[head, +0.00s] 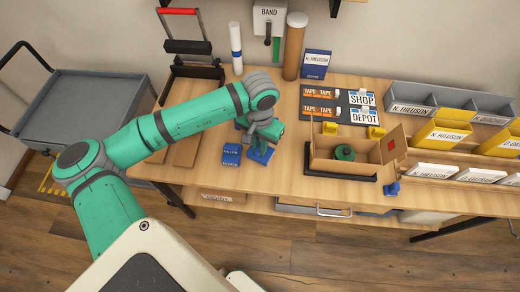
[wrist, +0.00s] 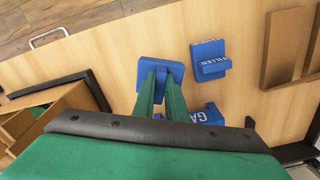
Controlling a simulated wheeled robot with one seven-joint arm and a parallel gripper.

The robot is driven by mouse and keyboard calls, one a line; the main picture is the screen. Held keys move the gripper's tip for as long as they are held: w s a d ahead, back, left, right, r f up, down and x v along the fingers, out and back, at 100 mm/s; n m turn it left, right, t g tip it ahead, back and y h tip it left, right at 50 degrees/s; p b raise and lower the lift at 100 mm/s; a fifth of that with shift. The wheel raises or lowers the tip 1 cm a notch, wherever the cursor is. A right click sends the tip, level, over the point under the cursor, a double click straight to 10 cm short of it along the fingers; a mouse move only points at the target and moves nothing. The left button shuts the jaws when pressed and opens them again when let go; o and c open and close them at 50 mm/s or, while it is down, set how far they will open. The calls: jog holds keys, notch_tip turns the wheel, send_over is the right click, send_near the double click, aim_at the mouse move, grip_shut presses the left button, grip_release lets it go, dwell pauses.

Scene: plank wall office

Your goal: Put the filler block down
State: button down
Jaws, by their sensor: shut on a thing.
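My gripper (wrist: 160,84) points down and is shut on a blue filler block (wrist: 150,64), at the upright tab on its flat plate. No label shows on it. In the head view this block (head: 261,154) is under my gripper (head: 259,142), at or just above the table top near the front edge; I cannot tell whether it touches. A second blue block (wrist: 210,68), similar in shape and marked FILLER, stands beside it, apart; it also shows in the head view (head: 231,154).
An open cardboard box (head: 318,160) with a green round thing (head: 345,152) inside stands to the right. Brown boards (head: 188,150) lie to the left. Tape boxes (head: 318,92) and labelled bins (head: 440,132) are farther right. Bare table (head: 285,180) lies between block and box.

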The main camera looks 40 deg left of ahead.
jog(key=shift+w+a+f, duration=0.25)
jog(key=shift+w+f, duration=0.05)
jog(key=shift+f, duration=1.75)
jog(key=shift+f, duration=0.1)
jog(key=c, duration=1.8)
grip_release()
notch_tip(320, 180, up, 12)
jog(key=shift+r, duration=0.15)
